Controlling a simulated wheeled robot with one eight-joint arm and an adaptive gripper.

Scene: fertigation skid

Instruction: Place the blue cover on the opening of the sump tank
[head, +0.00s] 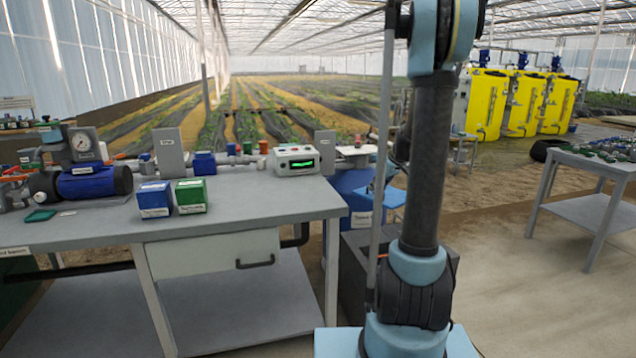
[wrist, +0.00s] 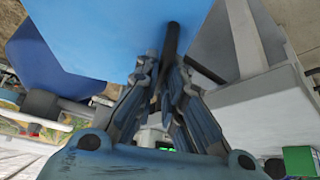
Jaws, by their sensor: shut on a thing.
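My gripper (wrist: 164,72) is shut on a dark bar (wrist: 172,38), which looks like the handle of the blue cover. The cover is the broad light blue surface (wrist: 110,25) filling the top of the wrist view. In the head view the light blue cover (head: 394,212) shows partly behind my arm, close to the sump tank. The darker blue sump tank (head: 348,186) stands past the workbench's right end, with a white label on its front. It also shows in the wrist view (wrist: 48,62). Its opening is not clearly visible, and I cannot tell whether cover and tank touch.
The grey workbench (head: 240,215) on the left holds a blue box (head: 154,199), a green box (head: 191,196), a blue pump (head: 95,183) and a white controller (head: 297,160). Open floor lies right, before another table (head: 600,165).

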